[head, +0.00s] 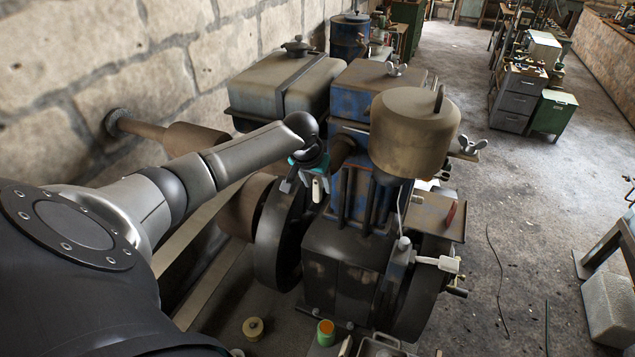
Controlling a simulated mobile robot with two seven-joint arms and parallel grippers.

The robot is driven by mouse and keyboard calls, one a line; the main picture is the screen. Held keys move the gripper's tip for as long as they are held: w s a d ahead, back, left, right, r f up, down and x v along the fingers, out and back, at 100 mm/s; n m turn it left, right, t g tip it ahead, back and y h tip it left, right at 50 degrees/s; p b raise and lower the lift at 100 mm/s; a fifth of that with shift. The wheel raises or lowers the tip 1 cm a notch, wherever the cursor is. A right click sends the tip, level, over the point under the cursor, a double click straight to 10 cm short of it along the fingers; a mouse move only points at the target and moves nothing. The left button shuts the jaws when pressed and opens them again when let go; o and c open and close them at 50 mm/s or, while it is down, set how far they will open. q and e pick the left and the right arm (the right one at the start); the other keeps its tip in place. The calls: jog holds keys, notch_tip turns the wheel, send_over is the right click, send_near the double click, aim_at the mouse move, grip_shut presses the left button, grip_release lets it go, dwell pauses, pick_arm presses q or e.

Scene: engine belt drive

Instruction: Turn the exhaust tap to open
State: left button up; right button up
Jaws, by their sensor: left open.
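The engine (345,245) stands in the middle of the head view, with a brown round tank (415,125) on top. A brown exhaust pipe (343,150) leaves its blue upper block toward the left, and a rusty silencer (195,139) runs to the wall. My left gripper (316,188) is at the left side of the engine, just below the pipe, pointing down and open. It is small in the view, and my wrist covers part of the pipe. I cannot make out the exhaust tap clearly; it may be hidden by the gripper. My right gripper is not in view.
A dark flywheel (280,235) sits just below and left of the gripper. A grey tank (285,85) stands behind the wrist, close to the stone wall (95,60). A red-handled lever (451,214) is on the engine's right. The floor (540,210) to the right is mostly clear.

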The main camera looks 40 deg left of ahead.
pick_arm(q)
jog(key=shift+f, duration=0.2)
grip_shut()
dwell(0.4)
